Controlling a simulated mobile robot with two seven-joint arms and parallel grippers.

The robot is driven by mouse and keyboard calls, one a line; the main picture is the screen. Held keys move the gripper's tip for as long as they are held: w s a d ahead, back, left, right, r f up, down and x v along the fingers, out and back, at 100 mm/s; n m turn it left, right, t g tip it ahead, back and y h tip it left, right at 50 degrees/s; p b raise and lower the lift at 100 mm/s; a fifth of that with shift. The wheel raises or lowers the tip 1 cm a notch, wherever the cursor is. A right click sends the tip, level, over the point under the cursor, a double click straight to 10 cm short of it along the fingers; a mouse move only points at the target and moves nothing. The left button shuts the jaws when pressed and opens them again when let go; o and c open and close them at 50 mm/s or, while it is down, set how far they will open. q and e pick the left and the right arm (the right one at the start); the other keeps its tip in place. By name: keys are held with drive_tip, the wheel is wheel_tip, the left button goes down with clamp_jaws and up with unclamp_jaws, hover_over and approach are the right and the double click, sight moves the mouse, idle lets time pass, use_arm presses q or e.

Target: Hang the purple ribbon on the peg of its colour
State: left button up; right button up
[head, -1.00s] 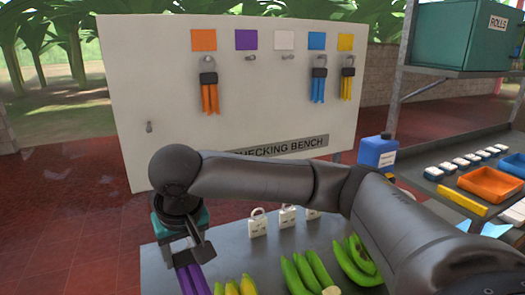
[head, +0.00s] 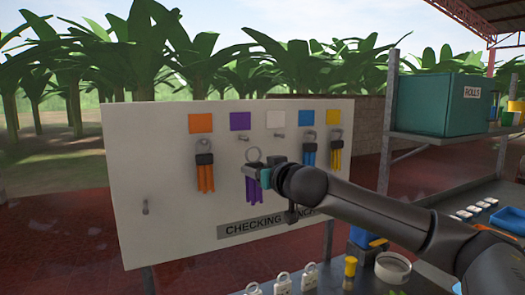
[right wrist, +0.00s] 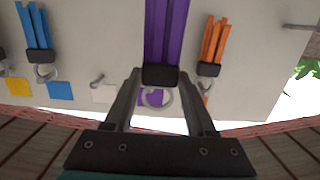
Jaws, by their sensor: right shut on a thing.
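The purple ribbon (head: 252,191) hangs upright below its dark clip and metal ring (head: 254,154), in front of the white board. My right gripper (head: 254,172) is shut on its clip. In the right wrist view, which is upside down, the purple ribbon (right wrist: 166,32) and its clip (right wrist: 160,75) sit between the fingers of the gripper (right wrist: 160,72). The purple square (head: 240,121) has a bare peg (head: 245,138) under it. In the head view the ring shows just below and slightly right of that peg, not on it. My left gripper is not in view.
Orange (head: 205,178), blue (head: 309,157) and yellow (head: 335,161) ribbons hang on the board (head: 160,150). The peg (head: 279,137) under the white square is bare. A shelf with a green box (head: 438,105) stands at right. Padlock-like tags (head: 282,282) stand on the bench below.

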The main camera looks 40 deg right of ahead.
drive_tip(key=shift+t+h, duration=0.3)
drive_tip(key=shift+t, duration=0.1)
drive_tip(key=r+p, duration=0.1)
drive_tip(key=w+d+r+p, duration=0.2)
drive_tip(key=p, duration=0.1)
drive_tip(key=shift+r, duration=0.1)
drive_tip(key=shift+f+p+x, duration=0.1)
drive_tip(key=shift+p+x, duration=1)
drive_tip(key=shift+x, duration=0.5)
drive_tip(key=shift+f+p+x, duration=0.15)
drive_tip(key=shift+p+x, duration=0.95)
drive_tip(key=shift+x, duration=0.5)
drive_tip(key=shift+w+d+f, duration=0.15)
drive_tip(key=shift+w+f, duration=0.35)
drive_tip(key=shift+w, duration=0.05)
